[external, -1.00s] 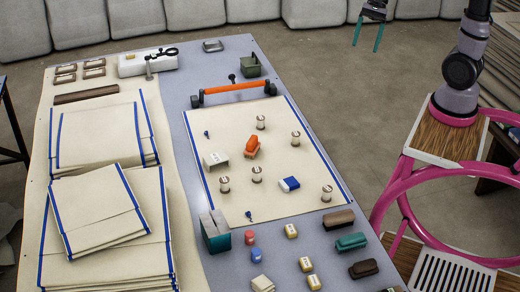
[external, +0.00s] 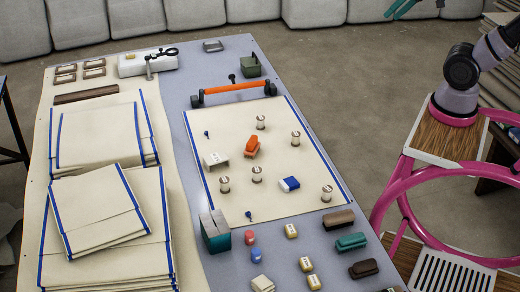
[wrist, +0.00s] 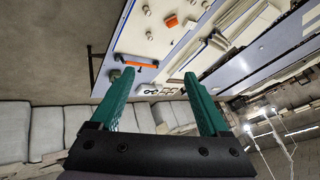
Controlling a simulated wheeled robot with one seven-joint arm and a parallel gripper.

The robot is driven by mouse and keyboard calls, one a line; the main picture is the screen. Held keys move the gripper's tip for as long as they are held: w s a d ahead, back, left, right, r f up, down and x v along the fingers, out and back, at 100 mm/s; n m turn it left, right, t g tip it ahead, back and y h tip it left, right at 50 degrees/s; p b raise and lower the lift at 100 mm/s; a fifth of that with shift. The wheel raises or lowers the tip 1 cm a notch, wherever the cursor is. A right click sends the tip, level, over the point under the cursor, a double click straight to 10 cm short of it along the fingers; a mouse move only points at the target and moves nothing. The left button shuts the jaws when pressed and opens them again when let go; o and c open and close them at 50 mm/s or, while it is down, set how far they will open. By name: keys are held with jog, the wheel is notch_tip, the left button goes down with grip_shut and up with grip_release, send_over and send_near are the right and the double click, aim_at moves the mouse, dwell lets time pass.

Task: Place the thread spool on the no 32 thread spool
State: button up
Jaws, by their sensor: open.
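Several white thread spools stand upright on the cream cloth (external: 228,150) with blue edges: one at the back (external: 261,122), one at the right (external: 296,138), one in the middle (external: 257,174), one at the left (external: 224,184) and one at the front right (external: 327,193). Their labels are too small to read, so I cannot tell which is no 32. My gripper (external: 402,8) is at the top right edge, beyond the table and far from the spools. In the wrist view its green fingers (wrist: 156,92) are apart with nothing between them.
An orange block (external: 252,146), a white bracket (external: 215,159) and a blue-white block (external: 289,184) lie among the spools. An orange-handled bar (external: 236,88) lies behind them. A teal box (external: 215,232) and small blocks are in front. Folded cloths (external: 105,225) cover the table's left.

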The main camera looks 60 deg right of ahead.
jog(key=m+g+h, duration=0.1)
jog(key=m+g, duration=0.5)
jog(key=m, duration=0.8)
send_over(296, 134)
notch_tip(296, 134, down, 34)
jog(key=f, duration=0.5)
jog(key=f+m, duration=0.1)
jog(key=f, duration=0.5)
jog(key=f+m+g+h, duration=0.1)
jog(key=f, duration=0.4)
jog(key=shift+w+f, duration=0.35)
jog(key=shift+f, duration=0.05)
jog(key=f, duration=0.5)
jog(key=shift+s+d+f, duration=0.1)
jog(key=shift+s+f, duration=0.15)
jog(key=shift+f, duration=0.05)
